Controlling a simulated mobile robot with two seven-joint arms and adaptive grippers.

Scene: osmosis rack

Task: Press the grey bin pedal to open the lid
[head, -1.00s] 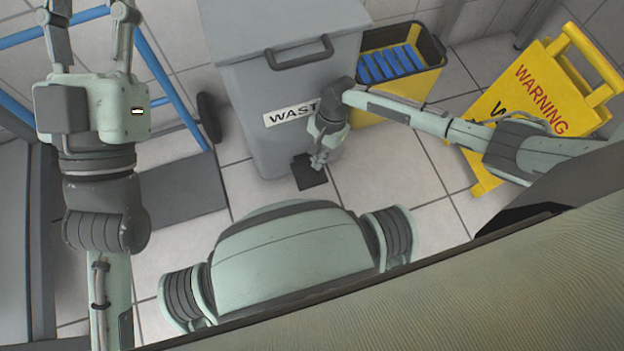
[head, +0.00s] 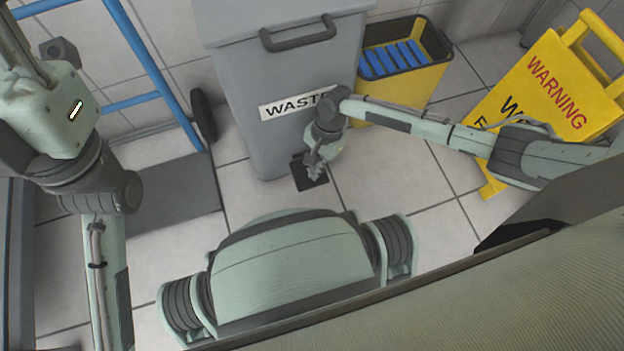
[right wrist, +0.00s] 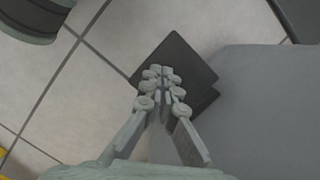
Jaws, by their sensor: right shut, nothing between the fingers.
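The grey waste bin (head: 278,88) stands upright on the tiled floor with its lid (head: 265,18) closed. Its dark pedal (head: 310,176) sticks out at the foot of its front. My right gripper (head: 316,175) is shut and empty, pointing down over the pedal. In the right wrist view, the shut fingertips (right wrist: 161,72) overlap the dark pedal plate (right wrist: 183,62); I cannot tell whether they touch it. My left gripper is at the upper left of the head view, with its fingers cut off by the edge.
A yellow bucket (head: 400,85) with a blue insert stands right of the bin. A blue-framed cart (head: 150,65) with a dark base plate (head: 180,190) is left of the bin.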

